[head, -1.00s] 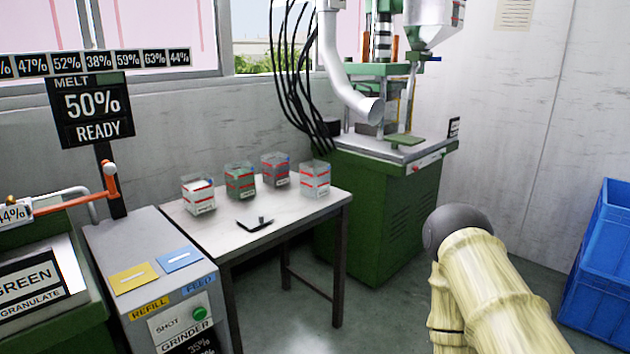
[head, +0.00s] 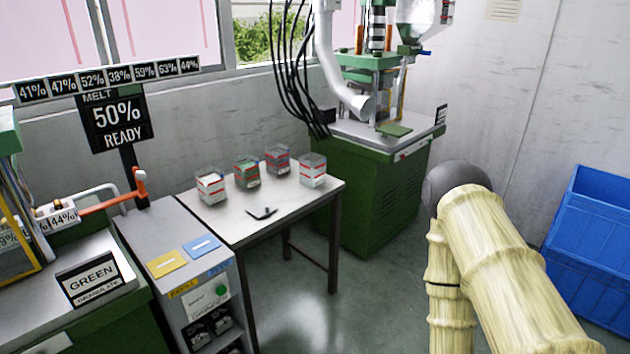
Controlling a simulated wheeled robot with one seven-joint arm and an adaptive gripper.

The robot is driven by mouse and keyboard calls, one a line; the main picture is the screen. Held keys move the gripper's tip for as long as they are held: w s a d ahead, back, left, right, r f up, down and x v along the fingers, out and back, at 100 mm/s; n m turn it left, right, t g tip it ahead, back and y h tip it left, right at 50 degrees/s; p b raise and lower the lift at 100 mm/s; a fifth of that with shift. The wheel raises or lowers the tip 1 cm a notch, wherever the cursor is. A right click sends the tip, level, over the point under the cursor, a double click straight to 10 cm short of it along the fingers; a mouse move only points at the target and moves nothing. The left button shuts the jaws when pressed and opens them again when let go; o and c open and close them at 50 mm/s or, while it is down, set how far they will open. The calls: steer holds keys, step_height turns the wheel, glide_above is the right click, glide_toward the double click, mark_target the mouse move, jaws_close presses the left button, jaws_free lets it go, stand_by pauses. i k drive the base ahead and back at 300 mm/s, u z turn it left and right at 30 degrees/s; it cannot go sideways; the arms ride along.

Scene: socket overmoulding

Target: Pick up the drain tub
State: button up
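I cannot make out which thing is the drain tub. Several small clear boxes with red-striped labels stand on the side table: one with white contents (head: 210,187), one with green (head: 246,174), one with reddish contents (head: 278,160) and one that looks clear or pale (head: 313,170). A small dark tool (head: 262,212) lies in front of them. My arm rises at the lower right in a pale ribbed sleeve, and my gripper is outside the view.
The table (head: 305,198) stands between the grey grinder cabinet (head: 170,229) and a green moulding machine (head: 380,195). A GREEN granulate unit (head: 94,281) is at left. Blue crates (head: 590,240) stand at right. Bare floor lies between table and arm.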

mark_target(312, 165)
steer(key=z, duration=0.9)
steer(key=i, duration=1.25)
steer(key=u, duration=0.85)
steer(key=i, duration=0.75)
steer(key=u, duration=0.8)
